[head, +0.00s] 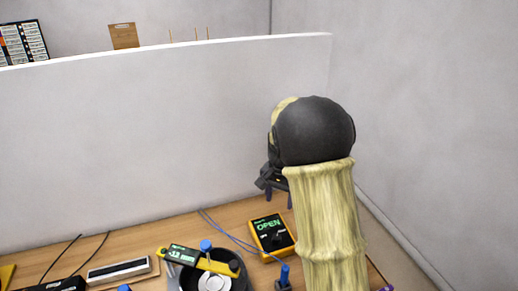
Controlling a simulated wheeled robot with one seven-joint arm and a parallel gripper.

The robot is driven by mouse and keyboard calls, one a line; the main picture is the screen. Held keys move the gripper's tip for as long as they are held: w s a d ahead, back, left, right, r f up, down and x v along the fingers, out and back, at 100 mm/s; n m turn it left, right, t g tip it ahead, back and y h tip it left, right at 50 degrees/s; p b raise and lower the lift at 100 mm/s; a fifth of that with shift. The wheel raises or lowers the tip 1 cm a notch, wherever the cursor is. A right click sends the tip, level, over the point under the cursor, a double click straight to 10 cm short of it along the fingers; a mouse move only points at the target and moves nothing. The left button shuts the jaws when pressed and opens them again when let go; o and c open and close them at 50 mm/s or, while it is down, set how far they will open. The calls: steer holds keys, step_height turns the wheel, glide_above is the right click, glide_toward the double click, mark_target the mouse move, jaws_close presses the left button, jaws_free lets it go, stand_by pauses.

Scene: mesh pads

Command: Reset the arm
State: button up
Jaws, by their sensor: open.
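My arm rises from the lower right in the head view, with a pale yellow ribbed sleeve and a large black rounded joint. My gripper (278,197) shows as a dark shape left of and below that joint, partly hidden behind it. Its jaws point down and are apart. It appears empty, close to the white partition and above the wooden table (190,230). The arm hides part of the table behind it.
A yellow device (271,235) reading "OPEN" sits below my gripper. A yellow level-like tool (205,262) lies over a dark round item (238,283). A grey-white bar (119,270) and cables lie left. The white partition (150,140) stands behind; a wall (430,120) is right.

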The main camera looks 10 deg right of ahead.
steer(key=shift+s, duration=0.1)
steer(key=s+r+n+t, duration=0.1)
steer(key=s+n, duration=0.6)
steer(key=s, duration=1.2)
steer(key=shift+s+t, duration=0.15)
steer(key=shift+t, duration=0.65)
